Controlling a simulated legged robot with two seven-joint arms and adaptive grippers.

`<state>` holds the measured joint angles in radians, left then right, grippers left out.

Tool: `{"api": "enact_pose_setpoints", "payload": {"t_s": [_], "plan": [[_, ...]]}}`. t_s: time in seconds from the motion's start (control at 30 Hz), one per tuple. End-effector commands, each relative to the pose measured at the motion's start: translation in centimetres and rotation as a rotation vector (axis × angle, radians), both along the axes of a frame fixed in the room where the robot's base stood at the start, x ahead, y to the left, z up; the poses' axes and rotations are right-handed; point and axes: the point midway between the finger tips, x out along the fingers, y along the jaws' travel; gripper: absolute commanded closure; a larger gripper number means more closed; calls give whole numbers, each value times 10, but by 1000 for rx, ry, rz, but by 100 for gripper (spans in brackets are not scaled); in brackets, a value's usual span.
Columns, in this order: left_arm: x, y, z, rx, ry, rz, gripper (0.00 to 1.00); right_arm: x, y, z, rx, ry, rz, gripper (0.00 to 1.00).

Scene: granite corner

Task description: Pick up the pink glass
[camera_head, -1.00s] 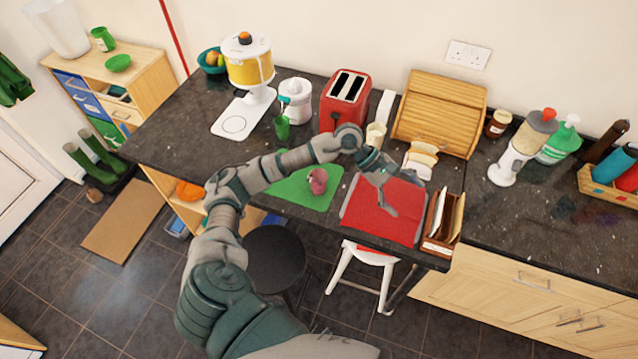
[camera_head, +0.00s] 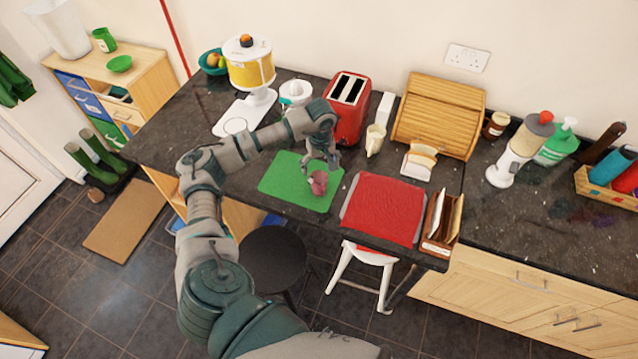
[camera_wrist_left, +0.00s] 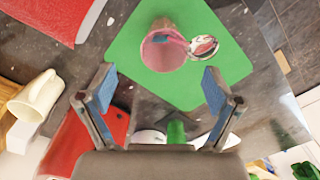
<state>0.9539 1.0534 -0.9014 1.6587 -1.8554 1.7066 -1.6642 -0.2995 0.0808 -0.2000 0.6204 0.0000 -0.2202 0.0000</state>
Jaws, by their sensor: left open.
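The pink glass (camera_head: 319,183) stands on the green mat (camera_head: 285,190) on the dark counter. My left gripper (camera_head: 320,164) is open just behind and above the glass in the head view. In the left wrist view its two blue-padded fingers (camera_wrist_left: 158,92) are spread apart, with the glass beyond the tips and nothing between them. My right gripper is not in view.
A red mat (camera_head: 383,209) lies right of the green mat. A red toaster (camera_head: 345,108), a cream jug (camera_head: 375,140) and a bread rack (camera_head: 419,160) stand behind. A wooden letter holder (camera_head: 441,222) stands at the counter's front edge.

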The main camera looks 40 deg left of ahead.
Motion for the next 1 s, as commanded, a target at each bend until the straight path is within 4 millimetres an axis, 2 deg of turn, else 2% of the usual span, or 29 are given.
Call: {"api": "enact_pose_setpoints", "payload": {"t_s": [0.23, 0.37, 0.5, 0.77, 0.87, 1.0], "plan": [[-2, 1, -20, -1, 2, 1, 9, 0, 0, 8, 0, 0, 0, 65], [-6, 2, -40, -1, 3, 1, 9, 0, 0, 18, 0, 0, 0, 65], [-5, 1, -58, -2, 1, 1, 9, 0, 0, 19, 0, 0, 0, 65], [-4, 1, -62, -1, -2, 0, 9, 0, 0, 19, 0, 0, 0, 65], [-4, 1, -62, -1, -2, 0, 32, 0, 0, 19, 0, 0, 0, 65], [-4, 1, -62, -2, -1, 0, 67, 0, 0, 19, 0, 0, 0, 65]]}}
